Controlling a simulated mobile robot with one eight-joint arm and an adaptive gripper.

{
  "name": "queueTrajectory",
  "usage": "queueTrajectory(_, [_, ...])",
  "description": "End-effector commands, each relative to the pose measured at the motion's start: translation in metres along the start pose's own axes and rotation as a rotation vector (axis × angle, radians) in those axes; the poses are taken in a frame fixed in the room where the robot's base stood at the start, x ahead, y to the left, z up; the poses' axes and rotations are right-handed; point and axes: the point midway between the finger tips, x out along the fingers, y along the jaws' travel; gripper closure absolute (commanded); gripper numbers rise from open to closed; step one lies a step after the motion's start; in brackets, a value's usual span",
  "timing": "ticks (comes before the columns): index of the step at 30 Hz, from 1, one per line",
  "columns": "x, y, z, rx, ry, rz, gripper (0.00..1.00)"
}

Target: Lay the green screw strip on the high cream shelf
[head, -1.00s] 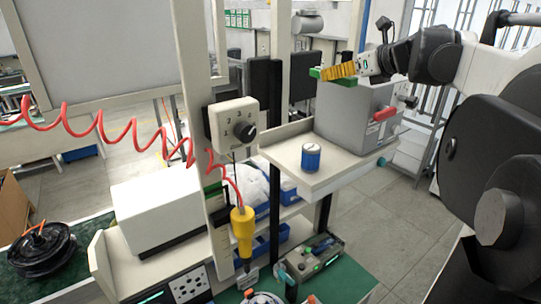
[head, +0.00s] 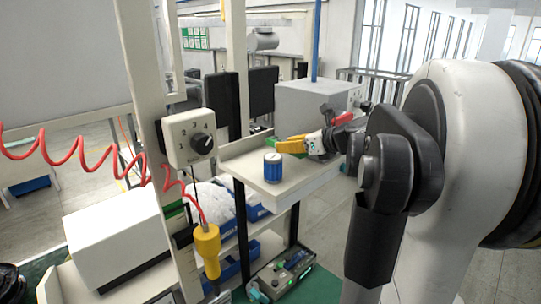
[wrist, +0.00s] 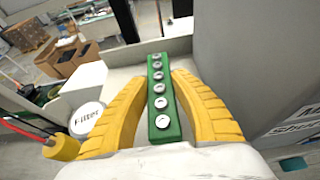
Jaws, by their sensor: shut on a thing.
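The green screw strip (wrist: 165,110) carries a row of several round screw heads. It sits between the yellow fingers of my gripper (wrist: 162,108) in the wrist view, and the gripper is shut on it. In the head view my gripper (head: 285,146) is low over the back of the high cream shelf (head: 243,165), and only a green bit of the strip (head: 266,143) shows past the fingers. I cannot tell whether the strip touches the shelf surface.
A blue can with a white lid (head: 273,167), marked "Filter" in the wrist view (wrist: 87,118), stands on the shelf close to the gripper. A grey box with a red handle (head: 300,102) stands at the shelf's right end. A dial box (head: 189,138) hangs on the post at left.

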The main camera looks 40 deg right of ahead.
Motion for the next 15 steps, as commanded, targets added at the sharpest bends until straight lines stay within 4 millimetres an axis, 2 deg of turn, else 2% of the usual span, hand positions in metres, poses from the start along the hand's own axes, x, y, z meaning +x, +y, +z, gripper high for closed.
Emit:
queueTrajectory(9, [0.015,0.000,-0.035,0.000,0.000,0.000,1.00])
queueTrajectory(15, [0.017,0.000,-0.042,0.000,0.000,0.000,1.00])
